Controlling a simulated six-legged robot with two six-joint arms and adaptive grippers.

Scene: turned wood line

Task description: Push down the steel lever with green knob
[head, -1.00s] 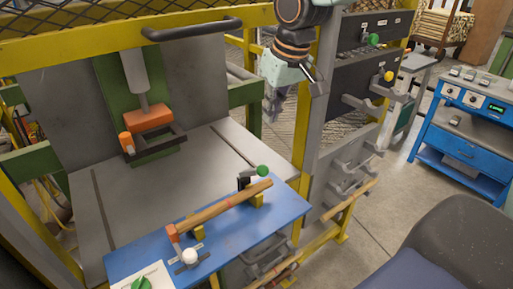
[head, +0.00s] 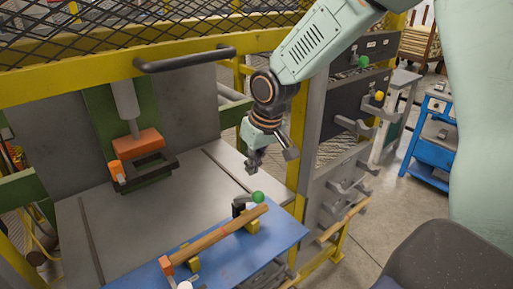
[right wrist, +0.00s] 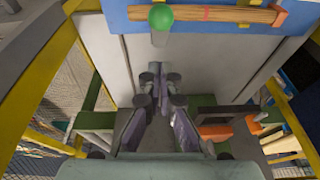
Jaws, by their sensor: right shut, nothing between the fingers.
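The steel lever with green knob (head: 257,197) stands at the far edge of the blue bench, just behind one end of a wooden rod. Its dark mount and short arm show left of the knob. In the right wrist view the green knob (right wrist: 160,17) is at the top centre, with a grey part of the lever below it. My right gripper (head: 252,170) points down, shut and empty, above and just beyond the knob, not touching it. Its fingers (right wrist: 158,75) meet in the right wrist view, apart from the knob. My left gripper is not in view.
The wooden rod (head: 222,234) lies on yellow supports on the blue bench (head: 232,262). A white knob (head: 185,286) shows at the bottom edge. A yellow post (head: 300,130) and a rack with another green knob (head: 363,61) stand right. A grey handle bar (head: 185,60) crosses above the press.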

